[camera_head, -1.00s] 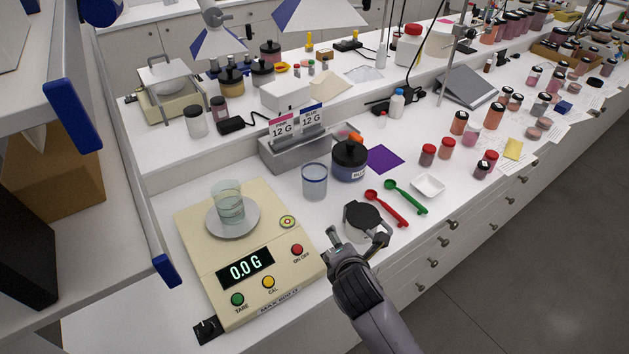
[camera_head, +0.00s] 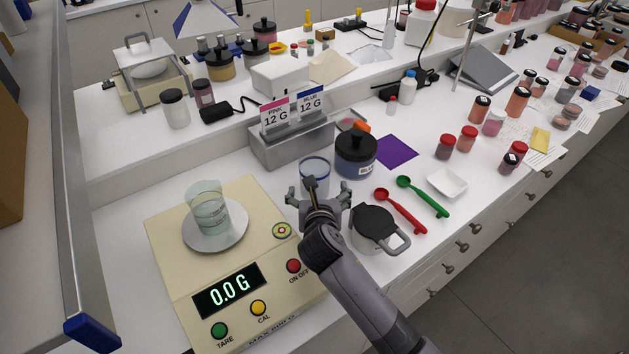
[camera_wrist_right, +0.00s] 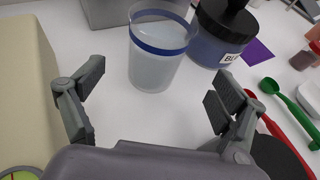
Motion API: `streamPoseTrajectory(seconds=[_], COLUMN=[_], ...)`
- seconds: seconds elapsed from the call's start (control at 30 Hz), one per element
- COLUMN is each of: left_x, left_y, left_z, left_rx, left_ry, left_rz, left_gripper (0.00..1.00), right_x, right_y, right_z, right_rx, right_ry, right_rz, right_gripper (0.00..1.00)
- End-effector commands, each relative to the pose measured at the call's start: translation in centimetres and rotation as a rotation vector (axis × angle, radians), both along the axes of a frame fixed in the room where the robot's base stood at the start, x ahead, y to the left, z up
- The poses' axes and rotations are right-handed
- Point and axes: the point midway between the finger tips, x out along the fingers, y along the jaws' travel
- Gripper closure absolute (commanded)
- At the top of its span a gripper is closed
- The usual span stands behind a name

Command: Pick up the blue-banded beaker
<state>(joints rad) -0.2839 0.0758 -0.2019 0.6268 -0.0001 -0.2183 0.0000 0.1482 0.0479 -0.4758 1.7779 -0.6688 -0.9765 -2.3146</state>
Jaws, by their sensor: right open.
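The blue-banded beaker (camera_head: 315,174) is a clear cup with a blue ring near its rim, upright on the counter right of the scale. In the right wrist view the beaker (camera_wrist_right: 157,66) stands ahead of the fingers, roughly midway between them. My right gripper (camera_head: 318,193) is open and empty, just in front of the beaker, and hides its lower part in the head view. Its spread fingers also show in the right wrist view (camera_wrist_right: 150,112). I cannot see my left gripper.
The scale (camera_head: 165,240) reads 0.0 G and bears another beaker (camera_head: 209,215). The blue pigment jar (camera_head: 356,153) stands close right of the banded beaker. A black-lidded pot (camera_head: 375,228), a red spoon (camera_head: 400,212) and a green spoon (camera_head: 424,197) lie to the right. The card holder (camera_head: 290,143) stands behind.

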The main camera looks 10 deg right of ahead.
Motion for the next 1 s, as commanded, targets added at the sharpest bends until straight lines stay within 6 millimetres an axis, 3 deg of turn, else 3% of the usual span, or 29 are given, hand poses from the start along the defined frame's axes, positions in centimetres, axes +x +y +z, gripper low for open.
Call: streamPoseTrajectory(seconds=[0.03,0.2,0.8,1.0], left_x=[-0.8,-2.7,-1.6,-1.4], left_y=[0.1,0.3,0.5,0.5], left_z=[-1.0,-1.5,-0.6,-0.6], left_rx=[0.001,0.005,0.007,0.007], left_ry=[0.011,0.039,0.022,0.019], left_rz=[0.000,0.000,0.002,0.002], left_gripper=[1.00,1.00,1.00,1.00], right_x=[0.0,0.4,6.2,7.0], right_y=[0.0,0.0,-0.7,-0.8], right_z=[-0.9,-1.5,-3.8,-4.2], right_rx=[-0.001,-0.004,-0.003,-0.002], right_ry=[-0.001,-0.001,0.000,-0.001], right_rz=[0.000,0.002,0.000,0.001], right_gripper=[0.10,0.10,0.10,0.10])
